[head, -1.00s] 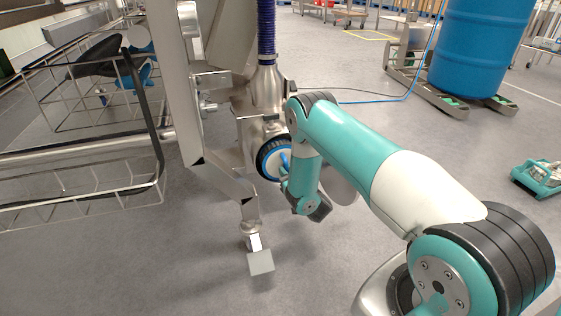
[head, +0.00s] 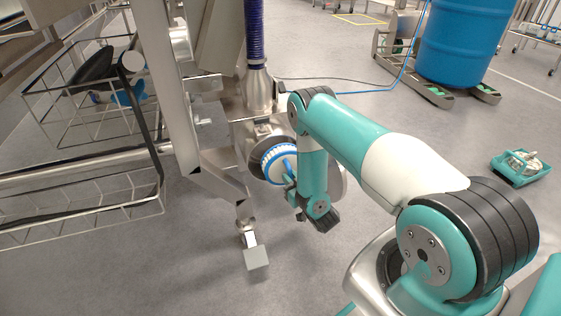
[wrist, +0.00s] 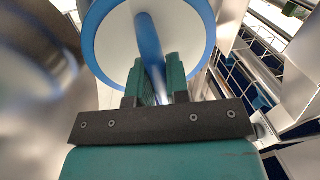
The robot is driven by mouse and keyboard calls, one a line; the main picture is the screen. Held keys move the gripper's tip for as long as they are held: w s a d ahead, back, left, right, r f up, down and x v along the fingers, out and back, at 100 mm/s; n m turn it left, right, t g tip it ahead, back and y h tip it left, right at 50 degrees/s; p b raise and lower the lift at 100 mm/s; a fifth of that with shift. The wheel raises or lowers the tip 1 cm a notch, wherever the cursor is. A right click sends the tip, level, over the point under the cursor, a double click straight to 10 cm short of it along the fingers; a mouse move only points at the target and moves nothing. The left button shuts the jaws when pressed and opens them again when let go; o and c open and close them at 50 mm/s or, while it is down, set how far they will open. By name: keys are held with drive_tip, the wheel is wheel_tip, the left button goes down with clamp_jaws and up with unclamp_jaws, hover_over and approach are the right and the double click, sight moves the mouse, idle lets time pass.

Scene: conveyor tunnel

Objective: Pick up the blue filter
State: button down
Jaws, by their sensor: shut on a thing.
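The blue filter (head: 279,161) is a round disc with a blue rim and a pale face. In the head view it is at the round opening of the steel machine, and a dark ring shows behind it. In the wrist view the filter (wrist: 204,33) fills the top middle, with a blue bar handle across its white face. My gripper (wrist: 161,78) is shut on this blue handle, with one teal finger on each side. In the head view my gripper (head: 289,178) is partly hidden by my wrist. I cannot tell whether the filter touches the machine.
The steel machine (head: 225,185) stands on the left with a leg and square foot plate (head: 256,257). A wire basket frame (head: 80,210) is further left. The floor between is clear.

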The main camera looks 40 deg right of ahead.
drive_tip(key=s+p, duration=1)
drive_tip(key=p, duration=0.7)
drive_tip(key=shift+a, duration=0.45)
drive_tip(key=shift+w, duration=0.1)
